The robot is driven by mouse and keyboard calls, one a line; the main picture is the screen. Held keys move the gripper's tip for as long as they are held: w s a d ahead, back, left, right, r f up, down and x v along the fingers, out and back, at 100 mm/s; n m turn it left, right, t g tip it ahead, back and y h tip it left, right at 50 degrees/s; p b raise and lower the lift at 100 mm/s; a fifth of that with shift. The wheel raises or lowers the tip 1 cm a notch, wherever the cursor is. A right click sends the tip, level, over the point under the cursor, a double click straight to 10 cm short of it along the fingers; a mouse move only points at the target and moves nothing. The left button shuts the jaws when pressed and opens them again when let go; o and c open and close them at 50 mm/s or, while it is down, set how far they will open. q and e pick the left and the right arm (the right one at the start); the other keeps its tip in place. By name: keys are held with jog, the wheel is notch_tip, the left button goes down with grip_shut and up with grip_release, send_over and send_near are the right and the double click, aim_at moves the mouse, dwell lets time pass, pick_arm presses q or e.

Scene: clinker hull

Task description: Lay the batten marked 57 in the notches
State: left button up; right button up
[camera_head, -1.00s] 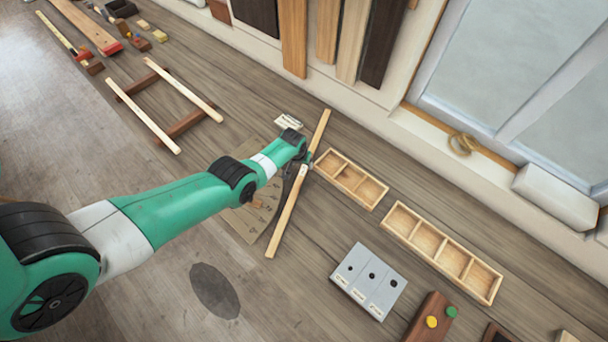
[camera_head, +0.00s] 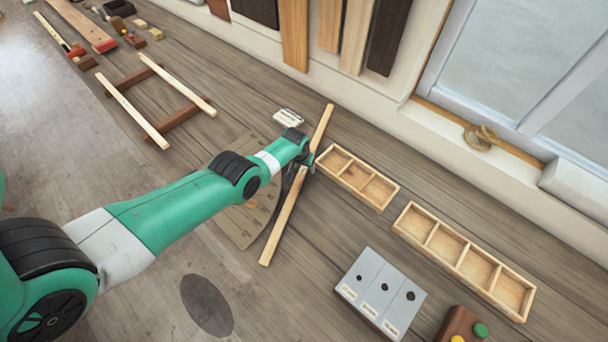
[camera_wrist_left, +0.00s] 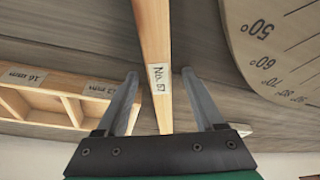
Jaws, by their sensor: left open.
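The batten marked No. 57 (camera_head: 285,222) is a long pale strip, slanting across the bench under my left gripper. In the left wrist view the batten (camera_wrist_left: 154,30) runs between the fingers, its label showing near their tips. My left gripper (camera_head: 306,160) is open, with a finger on each side of the batten (camera_wrist_left: 160,74) and visible gaps. Two pale battens (camera_head: 132,109) lie across two dark brown bars (camera_head: 185,114) at the left. Notches cannot be made out at this size. My right gripper is out of view.
An angle-marked board (camera_head: 238,226) lies beside the batten. Two divided wooden trays (camera_head: 374,201) (camera_head: 470,290) stand to the right, the nearer with size labels. A grey block with holes (camera_head: 377,300) sits at the front. Bare bench lies between the batten and the brown bars.

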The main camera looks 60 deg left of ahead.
pick_arm(q)
jog(key=shift+r, duration=0.1)
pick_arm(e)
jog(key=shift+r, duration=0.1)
pick_arm(q)
grip_shut()
dwell(0.4)
